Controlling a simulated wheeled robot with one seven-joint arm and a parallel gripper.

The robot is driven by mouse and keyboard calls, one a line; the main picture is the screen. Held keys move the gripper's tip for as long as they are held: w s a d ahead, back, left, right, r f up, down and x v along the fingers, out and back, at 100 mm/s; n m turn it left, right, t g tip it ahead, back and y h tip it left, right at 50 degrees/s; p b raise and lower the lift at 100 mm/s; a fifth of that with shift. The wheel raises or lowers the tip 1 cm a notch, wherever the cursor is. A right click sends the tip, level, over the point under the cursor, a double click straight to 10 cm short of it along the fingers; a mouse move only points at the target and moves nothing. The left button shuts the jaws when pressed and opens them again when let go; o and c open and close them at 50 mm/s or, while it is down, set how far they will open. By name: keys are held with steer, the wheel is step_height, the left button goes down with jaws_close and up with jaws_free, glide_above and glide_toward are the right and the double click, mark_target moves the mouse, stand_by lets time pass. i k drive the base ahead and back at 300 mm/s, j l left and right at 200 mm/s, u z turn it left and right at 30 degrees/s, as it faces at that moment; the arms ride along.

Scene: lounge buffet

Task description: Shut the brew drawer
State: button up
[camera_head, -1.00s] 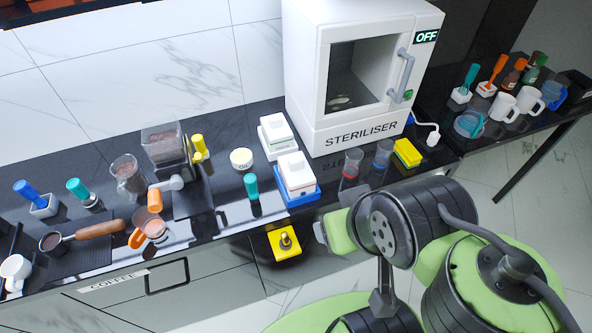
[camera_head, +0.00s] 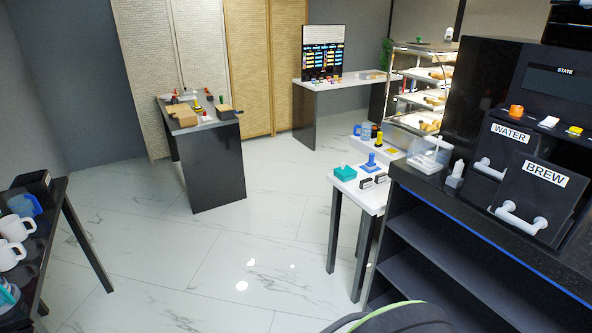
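The brew drawer (camera_head: 541,185) is a dark front panel with a white BREW label and a pale bar handle (camera_head: 521,217). It is on the black machine at the right, above a dark shelf unit. Its front appears tilted outward; how far it stands open I cannot tell. My gripper is not in view; only a green and black part of my own body shows at the bottom edge.
The similar WATER drawer (camera_head: 501,148) is left of the brew drawer. A white side table (camera_head: 357,196) with small items adjoins the dark shelf unit (camera_head: 447,243). A black counter (camera_head: 213,157) stands further back. Mugs (camera_head: 14,228) are on a table at left. The marble floor (camera_head: 240,255) between is clear.

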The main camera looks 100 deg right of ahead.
mark_target(536, 195)
steer(key=z, duration=5.25)
steer(key=i+j+u, duration=0.2)
steer(key=i+j, duration=0.15)
steer(key=i, duration=0.15)
steer(key=i+j+u, duration=0.2)
steer(key=i, duration=0.3)
